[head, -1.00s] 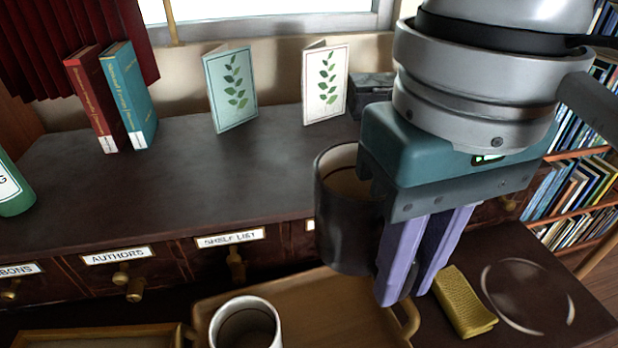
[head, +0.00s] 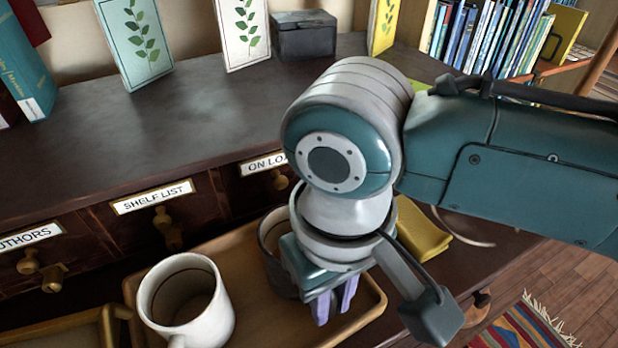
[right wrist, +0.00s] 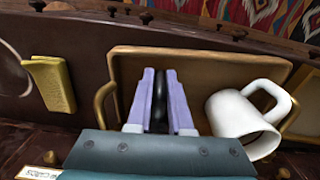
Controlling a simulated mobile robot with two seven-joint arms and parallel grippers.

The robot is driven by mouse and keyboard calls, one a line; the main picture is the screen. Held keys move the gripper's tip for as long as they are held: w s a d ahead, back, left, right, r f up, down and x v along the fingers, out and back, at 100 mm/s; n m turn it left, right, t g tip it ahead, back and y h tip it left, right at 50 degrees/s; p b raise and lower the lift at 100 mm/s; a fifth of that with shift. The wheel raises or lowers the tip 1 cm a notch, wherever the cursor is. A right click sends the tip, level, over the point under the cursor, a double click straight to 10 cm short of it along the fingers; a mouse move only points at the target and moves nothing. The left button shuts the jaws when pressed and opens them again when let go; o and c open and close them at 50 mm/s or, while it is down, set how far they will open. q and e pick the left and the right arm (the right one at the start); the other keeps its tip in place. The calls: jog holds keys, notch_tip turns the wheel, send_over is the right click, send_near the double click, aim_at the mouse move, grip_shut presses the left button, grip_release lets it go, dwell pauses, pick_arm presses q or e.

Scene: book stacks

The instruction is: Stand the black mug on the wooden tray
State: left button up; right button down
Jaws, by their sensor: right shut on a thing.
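The black mug (head: 272,262) is upright over the back part of the wooden tray (head: 262,322), partly hidden by my right gripper. My right gripper (head: 335,308) points down and is shut on the mug. I cannot tell whether the mug's base touches the tray. In the right wrist view the gripper's purple fingers (right wrist: 160,78) are over the tray (right wrist: 215,72), with a dark strip of the mug between them; the rest of the mug is hidden there. My left gripper is not in view.
A white mug (head: 192,300) stands at the tray's left end; it also shows in the right wrist view (right wrist: 240,118). A folded yellow cloth (head: 420,232) lies right of the tray. Labelled drawers (head: 160,205) rise behind. Another wooden tray (head: 70,325) is at lower left.

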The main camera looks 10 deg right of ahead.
jog(key=shift+f, duration=0.35)
jog(key=c, duration=0.8)
grip_release()
jog(key=shift+c, duration=0.2)
notch_tip(320, 180, up, 12)
jog(key=p, duration=0.4)
jog(key=shift+r, duration=0.15)
jog(key=s+a+f+y, duration=0.1)
jog(key=s+a+y, duration=0.2)
jog(key=s, duration=0.1)
jog(key=s+d+m+t+h, duration=0.1)
jog(key=s+d, duration=0.2)
jog(key=d, duration=0.5)
jog(key=s+d+f+m+t+h, duration=0.1)
jog(key=s+d, duration=0.3)
jog(key=d, duration=0.4)
jog(key=shift+s+d+t+h, duration=0.2)
jog(key=shift+t+h, duration=0.2)
jog(key=shift+t, duration=0.4)
